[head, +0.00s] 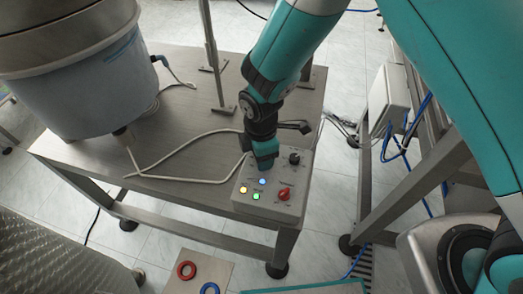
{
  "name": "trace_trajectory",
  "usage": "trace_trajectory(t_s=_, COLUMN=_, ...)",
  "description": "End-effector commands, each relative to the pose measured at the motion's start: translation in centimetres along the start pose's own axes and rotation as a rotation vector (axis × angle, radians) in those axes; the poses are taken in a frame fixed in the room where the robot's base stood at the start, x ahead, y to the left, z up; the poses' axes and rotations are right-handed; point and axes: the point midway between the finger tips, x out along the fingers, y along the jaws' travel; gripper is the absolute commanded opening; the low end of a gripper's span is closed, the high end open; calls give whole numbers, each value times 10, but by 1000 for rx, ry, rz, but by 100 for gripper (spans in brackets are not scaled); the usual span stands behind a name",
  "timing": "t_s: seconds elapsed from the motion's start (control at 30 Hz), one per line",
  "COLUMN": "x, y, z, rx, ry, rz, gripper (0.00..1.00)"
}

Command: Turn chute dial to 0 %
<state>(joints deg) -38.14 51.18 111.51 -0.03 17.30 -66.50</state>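A grey control box (285,208) sits on the near right corner of the metal table. On its top are a black dial (294,158) at the back right, a red knob (284,193) at the front right, and small yellow, blue and green lights at the left. The dial markings are too small to read, so I cannot tell which knob is the chute dial or its setting. My gripper (264,163) points down over the back left part of the box, left of the black dial. I cannot tell whether its fingers are open or shut.
A large feeder bowl (75,80) stands on the left of the metal table (180,135). A pale cable (185,180) loops across the table to the box. A thin metal post (213,60) stands behind. Red (187,270) and blue (209,288) rings lie below at the front.

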Motion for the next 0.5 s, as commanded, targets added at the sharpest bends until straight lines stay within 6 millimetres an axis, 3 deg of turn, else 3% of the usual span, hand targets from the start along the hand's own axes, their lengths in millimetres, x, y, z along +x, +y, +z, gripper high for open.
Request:
trace_trajectory(t_s=0.23, x=-23, y=1, z=0, rx=1, ry=1, rz=4, gripper=54)
trace_trajectory(t_s=0.5, x=-91, y=1, z=0, rx=0, ry=3, rz=6, gripper=54)
